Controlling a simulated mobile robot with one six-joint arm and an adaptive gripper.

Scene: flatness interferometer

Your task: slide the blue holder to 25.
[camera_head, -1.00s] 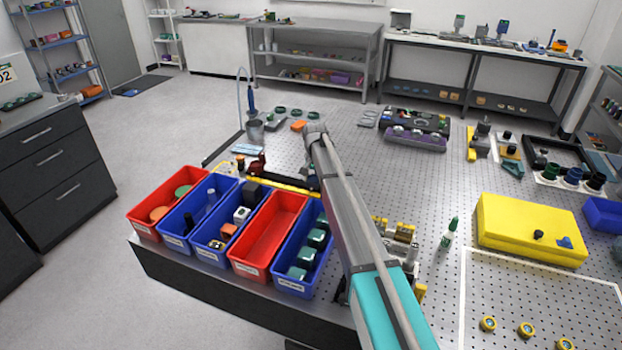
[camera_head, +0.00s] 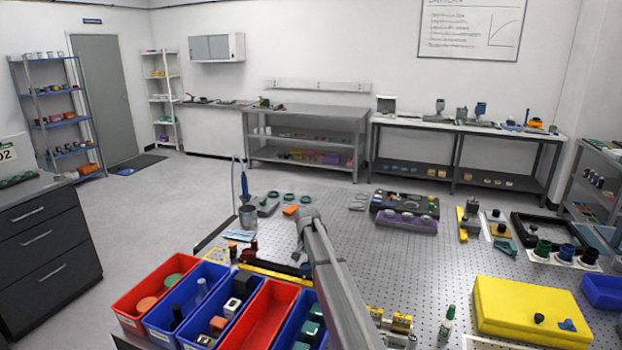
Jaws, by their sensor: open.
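I cannot make out the blue holder for certain; my arm covers the middle of the bench. A long yellow strip (camera_head: 276,275) lies behind the bins and runs to the right until my arm hides it. Whether it carries a scale is too small to read. My arm reaches in from the lower right and bends near the middle of the bench. My gripper cannot be seen beyond that bend, and what it is near is hidden.
Red and blue bins (camera_head: 262,318) line the bench's near left edge. A yellow case (camera_head: 510,308) and a green-capped bottle (camera_head: 446,325) stand at the right. A cup with a blue tool (camera_head: 248,217) stands at the back left.

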